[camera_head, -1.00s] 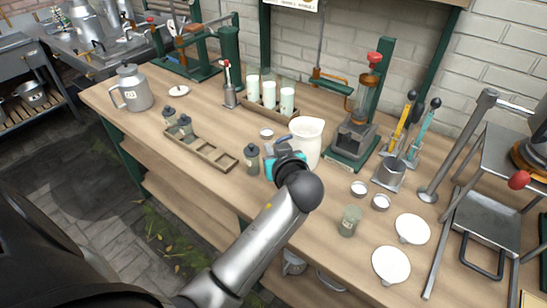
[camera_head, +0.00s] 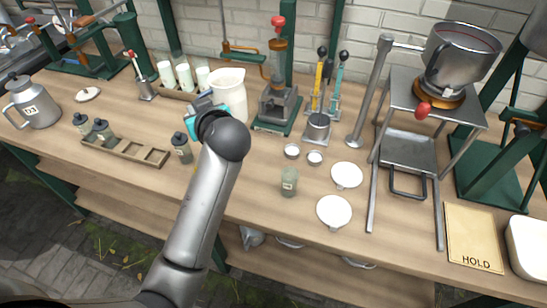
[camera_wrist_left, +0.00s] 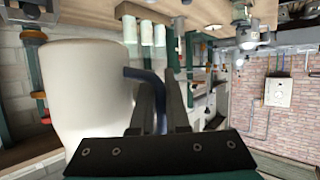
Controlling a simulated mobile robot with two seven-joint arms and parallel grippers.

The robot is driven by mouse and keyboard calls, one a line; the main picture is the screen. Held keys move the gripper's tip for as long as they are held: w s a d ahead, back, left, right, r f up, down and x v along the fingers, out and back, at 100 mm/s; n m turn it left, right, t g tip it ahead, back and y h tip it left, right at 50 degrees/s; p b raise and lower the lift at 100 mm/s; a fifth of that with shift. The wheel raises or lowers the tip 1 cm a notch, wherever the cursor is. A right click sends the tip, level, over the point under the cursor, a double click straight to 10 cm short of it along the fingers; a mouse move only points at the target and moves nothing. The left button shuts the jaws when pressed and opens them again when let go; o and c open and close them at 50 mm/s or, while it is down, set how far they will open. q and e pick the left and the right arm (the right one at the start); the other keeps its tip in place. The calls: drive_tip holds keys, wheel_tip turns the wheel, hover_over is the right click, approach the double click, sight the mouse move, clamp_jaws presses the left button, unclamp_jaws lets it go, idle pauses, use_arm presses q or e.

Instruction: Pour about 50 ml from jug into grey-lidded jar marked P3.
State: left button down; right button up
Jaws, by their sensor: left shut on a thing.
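The white jug (camera_head: 229,92) stands upright mid-bench in the head view. It fills the left of the left wrist view (camera_wrist_left: 85,95), with a dark blue handle (camera_wrist_left: 146,76). My left gripper (camera_head: 206,108) is shut on that handle; its fingers show in the left wrist view (camera_wrist_left: 161,105). I cannot tell whether the jug touches the bench. Small jars are a dark-lidded one (camera_head: 182,148) left of the jug, two more (camera_head: 82,123) (camera_head: 103,130) at the tray, and a greenish glass one (camera_head: 289,182) in front. I cannot read P3 on any. My right gripper is out of view.
A slotted wooden tray (camera_head: 130,149) lies left. A metal can (camera_head: 36,108) is far left. Bare bench lies between the gripper and glass jar.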

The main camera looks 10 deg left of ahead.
use_arm(q)
drive_tip(key=w+d+f+m+t+h, duration=0.1)
drive_tip(key=w+d+f+m+h, duration=0.1)
drive_tip(key=w+d+f+m+t+h, duration=0.2)
drive_tip(key=w, duration=0.1)
drive_tip(key=shift+d+f, duration=0.15)
drive_tip(key=shift+f, duration=0.05)
drive_tip(key=d+f+m+h, duration=0.1)
drive_tip(key=f+m+h, duration=0.1)
drive_tip(key=f, duration=0.1)
drive_tip(key=d+f+m+h, duration=0.1)
drive_tip(key=f+m+h, duration=0.1)
drive_tip(key=f, duration=0.1)
drive_tip(key=d+f+m+h, duration=0.1)
drive_tip(key=f+m+h, duration=0.1)
drive_tip(key=f+h, duration=0.1)
drive_tip(key=shift+w+f+t+p, duration=0.2)
drive_tip(key=shift+f+t+p, duration=0.1)
drive_tip(key=shift+f+t, duration=0.15)
drive_tip(key=shift+m+h, duration=0.6)
drive_tip(key=shift+h, duration=0.1)
drive_tip(key=s+a+f, duration=0.2)
drive_tip(key=a+f, duration=0.1)
drive_tip(key=shift+a+f, duration=0.1)
drive_tip(key=shift+a, duration=0.15)
drive_tip(key=shift+s+a+f, duration=0.15)
drive_tip(key=shift+s+a, duration=0.05)
drive_tip(key=shift+a, duration=0.25)
